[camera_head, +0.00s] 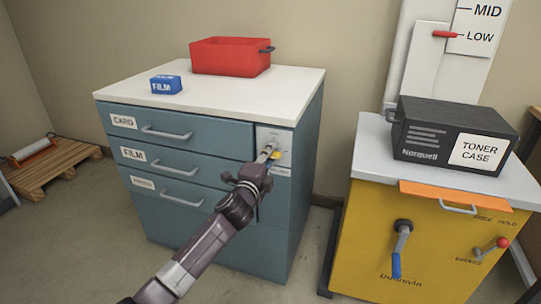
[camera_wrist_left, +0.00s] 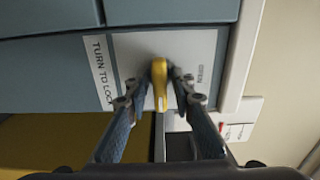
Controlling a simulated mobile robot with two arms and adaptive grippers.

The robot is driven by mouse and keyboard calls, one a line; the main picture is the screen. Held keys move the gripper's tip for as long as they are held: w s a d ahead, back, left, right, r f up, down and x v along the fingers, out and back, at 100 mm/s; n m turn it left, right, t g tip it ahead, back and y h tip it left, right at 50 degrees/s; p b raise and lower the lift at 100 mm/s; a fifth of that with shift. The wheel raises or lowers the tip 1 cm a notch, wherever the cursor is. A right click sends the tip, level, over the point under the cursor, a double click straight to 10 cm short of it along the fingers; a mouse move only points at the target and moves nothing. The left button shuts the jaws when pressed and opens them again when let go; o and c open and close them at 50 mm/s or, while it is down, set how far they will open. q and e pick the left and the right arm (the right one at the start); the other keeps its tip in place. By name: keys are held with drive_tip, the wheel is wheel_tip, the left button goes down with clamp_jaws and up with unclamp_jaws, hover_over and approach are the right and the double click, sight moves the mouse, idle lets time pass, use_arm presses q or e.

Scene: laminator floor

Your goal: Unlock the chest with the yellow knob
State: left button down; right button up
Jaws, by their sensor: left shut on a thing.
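The chest (camera_head: 215,235) is a blue-grey drawer cabinet with a white top and drawers labelled CARD and FILM; a third label is too blurred to read. The yellow knob (camera_head: 278,154) sits on a light lock plate (camera_head: 284,136) at the chest's upper right front. In the left wrist view the knob (camera_wrist_left: 160,82) is between my fingers, its handle pointing along the view. The plate (camera_wrist_left: 140,50) reads TURN TO LOCK on one side and OPEN on the other. My left gripper (camera_head: 268,163) is shut on the knob. My right gripper is not in view.
A red bin (camera_head: 230,57) and a blue FILM box (camera_head: 165,85) stand on the chest. To the right, a yellow machine (camera_head: 430,245) with a crank and lever carries a dark toner case (camera_head: 440,130). A wooden pallet (camera_head: 45,165) lies at the left.

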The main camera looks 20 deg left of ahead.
use_arm(q)
drive_tip(key=shift+n, duration=0.3)
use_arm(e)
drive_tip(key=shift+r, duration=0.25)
use_arm(q)
drive_tip(key=n+p, duration=0.1)
drive_tip(key=n, duration=0.2)
drive_tip(key=shift+p, duration=0.4)
drive_tip(key=n+p, duration=0.3)
drive_tip(key=n, duration=0.3)
drive_tip(key=n+p, duration=0.3)
drive_tip(key=n, duration=0.3)
drive_tip(key=shift+n+p, duration=0.3)
drive_tip(key=shift+n, duration=0.1)
drive_tip(key=shift+f+n+p, duration=0.1)
drive_tip(key=shift+n+p, duration=0.2)
drive_tip(key=shift+n, duration=0.5)
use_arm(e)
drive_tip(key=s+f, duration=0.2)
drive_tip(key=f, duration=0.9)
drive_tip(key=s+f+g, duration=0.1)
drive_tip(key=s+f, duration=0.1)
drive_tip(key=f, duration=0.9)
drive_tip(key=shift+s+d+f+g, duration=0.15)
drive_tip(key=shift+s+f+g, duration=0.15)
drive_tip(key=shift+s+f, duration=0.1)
